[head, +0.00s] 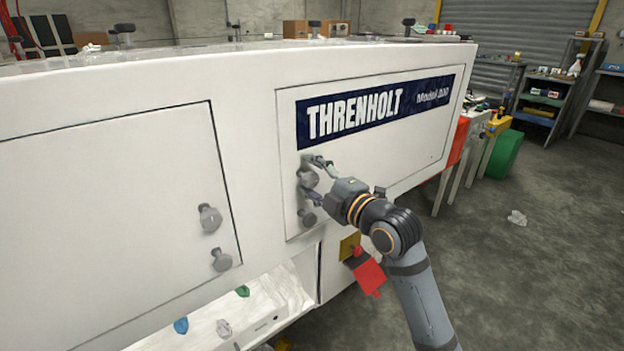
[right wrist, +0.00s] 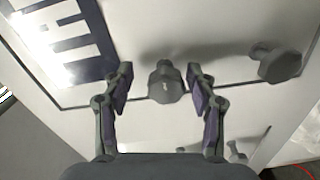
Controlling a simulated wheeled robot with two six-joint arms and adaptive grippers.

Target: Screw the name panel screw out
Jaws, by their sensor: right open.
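The white name panel (head: 400,165) carries a dark blue THRENHOLT strip (head: 375,108). Two grey knob-headed screws sit near its left edge, an upper one (head: 307,178) and a lower one (head: 307,217). My right gripper (head: 312,175) is open at the upper screw, partly covering it in the head view. In the right wrist view the upper screw (right wrist: 165,82) stands between the two spread fingers, with a gap on each side. The lower screw (right wrist: 277,63) is off to the right there. My left gripper is out of view.
Another white panel (head: 110,220) at left has two similar screws (head: 210,217). A red tag (head: 368,275) hangs below my right wrist. An open tray (head: 270,300) with small coloured pieces lies below. Floor at right is mostly clear.

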